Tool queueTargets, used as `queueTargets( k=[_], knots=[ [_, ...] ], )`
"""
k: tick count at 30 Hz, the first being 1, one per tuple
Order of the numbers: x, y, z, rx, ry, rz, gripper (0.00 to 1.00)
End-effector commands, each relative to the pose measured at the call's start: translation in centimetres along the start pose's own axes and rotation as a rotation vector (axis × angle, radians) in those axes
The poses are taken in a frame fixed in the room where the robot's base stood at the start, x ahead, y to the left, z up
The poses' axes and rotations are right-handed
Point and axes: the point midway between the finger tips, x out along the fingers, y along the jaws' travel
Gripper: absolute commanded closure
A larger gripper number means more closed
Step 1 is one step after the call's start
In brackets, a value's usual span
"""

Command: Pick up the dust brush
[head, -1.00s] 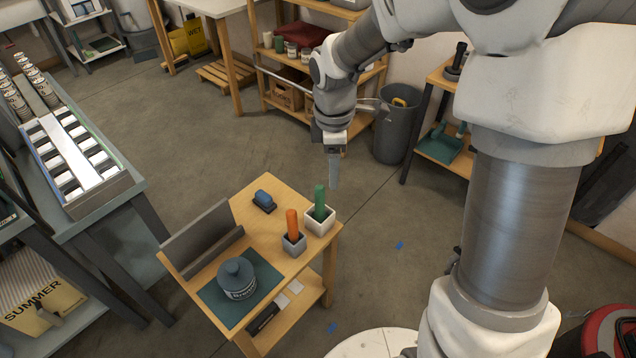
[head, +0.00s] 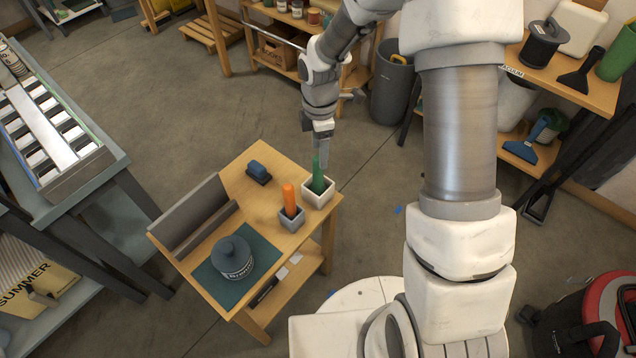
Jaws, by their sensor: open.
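The small wooden table (head: 262,215) holds several items, and I cannot tell for sure which is the dust brush. A green handle (head: 317,182) stands upright in a white square pot (head: 319,197) at the table's right corner. An orange handle (head: 289,198) stands in a grey pot (head: 291,217) beside it. A small blue brush-like block (head: 258,172) lies near the back edge. My gripper (head: 323,162) is open, pointing down right at the green handle and overlapping it in view. I cannot tell whether the fingers are around it or touch it.
A dark jar (head: 233,259) stands on a green mat (head: 212,281) at the table's front. A grey upright board (head: 188,215) edges its left side. A grey bin (head: 392,90) stands behind. A shelf (head: 575,92) at right holds tools. The floor behind the table is clear.

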Motion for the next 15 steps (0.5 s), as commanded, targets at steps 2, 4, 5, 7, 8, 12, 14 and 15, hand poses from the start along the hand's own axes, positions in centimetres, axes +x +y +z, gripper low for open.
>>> queueTargets(
  k=[2, 4, 5, 7, 8, 12, 14, 15],
  knots=[
    [1.8, -0.1, -0.1, -0.001, 0.000, -0.003, 0.32],
    [2.9, -0.1, 0.0, 0.000, 0.000, -0.004, 0.32],
    [3.2, -0.1, 0.0, 0.000, 0.000, -0.002, 0.32],
    [3.7, -0.1, -0.1, 0.000, 0.000, -0.001, 0.32],
    [3.8, -0.1, -0.1, 0.000, 0.000, -0.002, 0.32],
    [4.8, -0.2, -0.2, 0.000, 0.000, -0.001, 0.32],
    [5.6, -0.4, -0.3, 0.000, 0.000, -0.003, 0.32],
    [6.3, -0.5, -0.4, -0.001, -0.001, -0.003, 0.32]
  ],
)
